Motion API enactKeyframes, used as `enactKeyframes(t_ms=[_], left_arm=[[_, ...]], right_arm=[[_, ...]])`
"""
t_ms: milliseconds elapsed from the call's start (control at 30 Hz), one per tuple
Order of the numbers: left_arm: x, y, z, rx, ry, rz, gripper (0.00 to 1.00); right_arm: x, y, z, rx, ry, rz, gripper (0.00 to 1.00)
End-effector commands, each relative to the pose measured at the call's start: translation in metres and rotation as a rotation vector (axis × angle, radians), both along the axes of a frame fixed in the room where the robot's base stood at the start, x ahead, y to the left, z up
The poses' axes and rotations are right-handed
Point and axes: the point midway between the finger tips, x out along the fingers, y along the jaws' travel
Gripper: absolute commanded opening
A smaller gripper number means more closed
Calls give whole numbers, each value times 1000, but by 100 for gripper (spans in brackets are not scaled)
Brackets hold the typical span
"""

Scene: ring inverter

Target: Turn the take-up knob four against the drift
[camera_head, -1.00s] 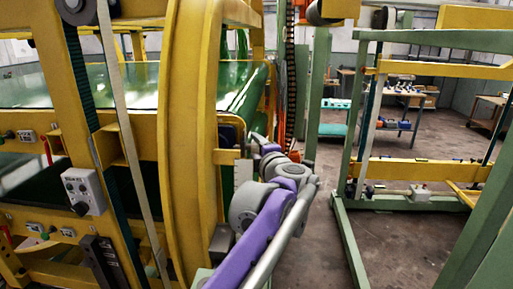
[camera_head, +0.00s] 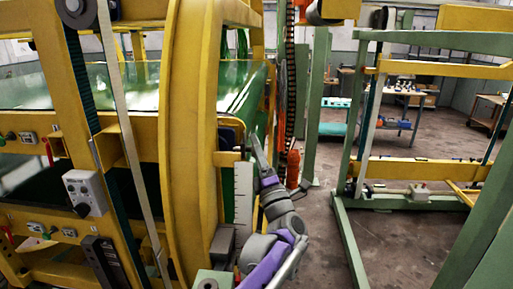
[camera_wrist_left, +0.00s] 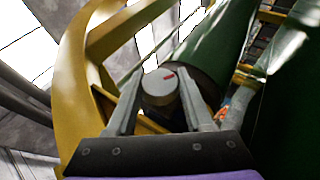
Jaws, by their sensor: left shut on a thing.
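A round grey knob (camera_wrist_left: 160,88) with a small red mark on its face sits between the fingers of my left gripper (camera_wrist_left: 158,104) in the left wrist view. The fingers stand on either side of it, and the gripper is shut on it. In the head view my left gripper (camera_head: 254,148) reaches up beside the yellow curved frame, near the end of the green roller; the knob itself is hidden there. I cannot read a number on the knob. My right gripper is not in view.
The yellow ring frame (camera_head: 190,130) stands close to the left of my arm. A white scale plate (camera_head: 243,195) with tick marks stands upright beside it. A grey control box (camera_head: 84,192) is further left. A green-and-yellow frame (camera_head: 415,165) stands right, with open floor before it.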

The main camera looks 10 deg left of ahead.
Motion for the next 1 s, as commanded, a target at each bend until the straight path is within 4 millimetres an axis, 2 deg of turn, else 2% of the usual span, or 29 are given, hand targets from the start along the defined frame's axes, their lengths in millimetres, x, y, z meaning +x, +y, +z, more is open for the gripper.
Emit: enactKeyframes(t_ms=[200,500,1000], left_arm=[[1,0,2,0,-175,1,0],[1,0,2,-1,-324,1,0],[0,0,1,-2,-374,0,0]], right_arm=[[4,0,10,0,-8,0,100],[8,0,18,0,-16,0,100],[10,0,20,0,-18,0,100]])
